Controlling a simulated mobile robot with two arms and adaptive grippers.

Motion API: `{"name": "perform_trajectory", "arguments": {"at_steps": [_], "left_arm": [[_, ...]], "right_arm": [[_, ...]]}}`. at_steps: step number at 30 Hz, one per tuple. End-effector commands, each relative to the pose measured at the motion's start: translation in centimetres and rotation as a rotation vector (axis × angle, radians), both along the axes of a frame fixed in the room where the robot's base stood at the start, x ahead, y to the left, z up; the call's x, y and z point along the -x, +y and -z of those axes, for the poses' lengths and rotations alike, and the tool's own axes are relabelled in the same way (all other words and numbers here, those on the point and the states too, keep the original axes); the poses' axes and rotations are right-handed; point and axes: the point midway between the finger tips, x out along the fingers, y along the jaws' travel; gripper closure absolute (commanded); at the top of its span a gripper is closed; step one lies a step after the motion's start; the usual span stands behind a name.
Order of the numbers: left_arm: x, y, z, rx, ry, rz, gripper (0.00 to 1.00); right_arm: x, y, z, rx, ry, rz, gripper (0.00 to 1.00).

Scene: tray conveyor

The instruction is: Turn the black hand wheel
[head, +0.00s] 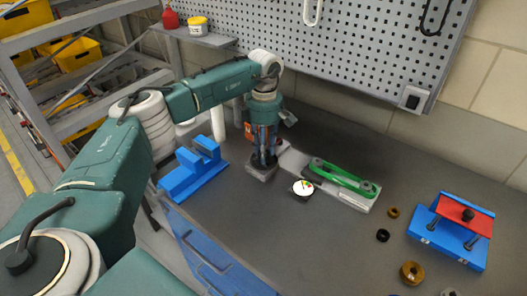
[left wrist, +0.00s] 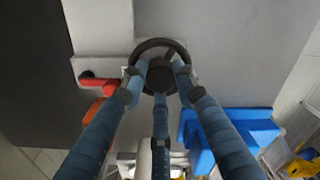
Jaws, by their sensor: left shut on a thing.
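The black hand wheel (left wrist: 160,43) shows in the left wrist view as a dark ring with a round hub. It sits on a grey base on the bench. My left gripper (left wrist: 159,72) is over the wheel, pointing down, with its blue-grey fingers shut on it. In the head view my left gripper (head: 264,157) stands upright at the grey base (head: 262,173), and its fingers hide most of the wheel. My right gripper is not in view.
A blue fixture (head: 185,179) stands left of the wheel. A white dial (head: 303,187) and a green belt part (head: 343,179) lie to the right. Farther right are loose rings (head: 412,272) and a blue stand with a red plate (head: 462,214). A pegboard (head: 350,50) rises behind.

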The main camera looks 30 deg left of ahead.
Motion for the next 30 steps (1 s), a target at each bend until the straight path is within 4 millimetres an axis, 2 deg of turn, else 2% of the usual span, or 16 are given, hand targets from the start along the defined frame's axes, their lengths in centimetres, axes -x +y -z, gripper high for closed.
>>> {"name": "perform_trajectory", "arguments": {"at_steps": [1, 18, 30], "left_arm": [[-0.48, -0.14, -0.42, 0.003, -0.017, 0.044, 0.98], [-0.28, -0.26, -0.38, 0.000, -0.014, 0.573, 0.98], [-0.16, -0.31, -0.35, 0.000, -0.012, 0.811, 0.98]], "right_arm": [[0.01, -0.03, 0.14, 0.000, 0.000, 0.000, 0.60], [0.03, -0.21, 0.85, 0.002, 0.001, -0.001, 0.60], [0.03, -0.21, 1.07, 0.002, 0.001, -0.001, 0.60]]}}
